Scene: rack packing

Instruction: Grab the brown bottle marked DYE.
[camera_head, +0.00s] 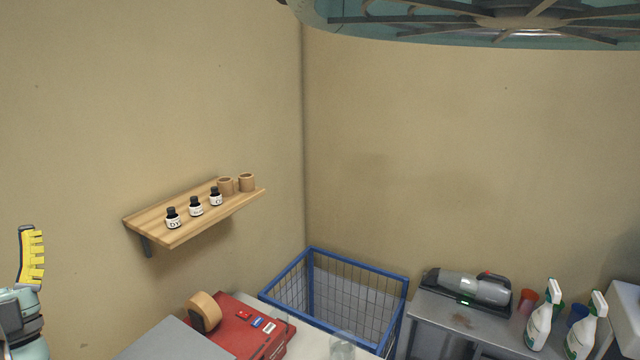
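Three small dark bottles with black caps and white labels stand upright on a wooden wall shelf (152,229). The front-left bottle (173,219) has a label that seems to read DY; its last letter is unclear. The middle bottle (195,206) and the rear bottle (215,196) have labels too small to read. Their brown colour is hard to make out at this size. My gripper (31,256) is at the far left edge, with one yellow ribbed finger pointing up. It is apart from the shelf and bottles. The other finger is not visible.
Below are a red case (250,335), a tape roll (204,311) and a blue wire basket (390,271). A grey table (480,327) at right holds a handheld vacuum (467,287) and spray bottles (541,322).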

